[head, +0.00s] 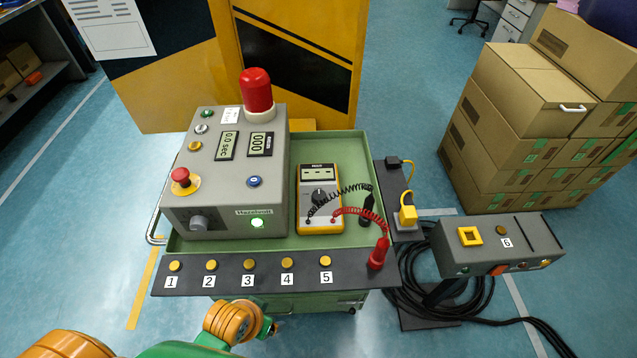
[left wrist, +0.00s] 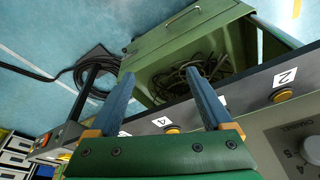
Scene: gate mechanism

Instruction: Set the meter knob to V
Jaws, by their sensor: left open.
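The yellow and grey meter (head: 320,224) lies in the green tray of the cart, its display showing dashes. Its dark round knob (head: 319,196) sits at the middle of its face; its pointer setting is too small to read. A black coiled lead (head: 352,189) and a red coiled lead (head: 352,211) run from it. My left arm comes in at the bottom of the head view, its fingers not clear there. In the left wrist view my left gripper (left wrist: 163,74) is open and empty, near the button strip, with neither meter nor knob in view. My right gripper is not seen.
A grey control box (head: 225,180) with a red beacon (head: 256,92) stands left of the meter. A dark strip of numbered yellow buttons (head: 248,264) runs along the front. The red probe (head: 379,254) stands upright at its right end. Black cables (head: 430,290) lie on the floor at right.

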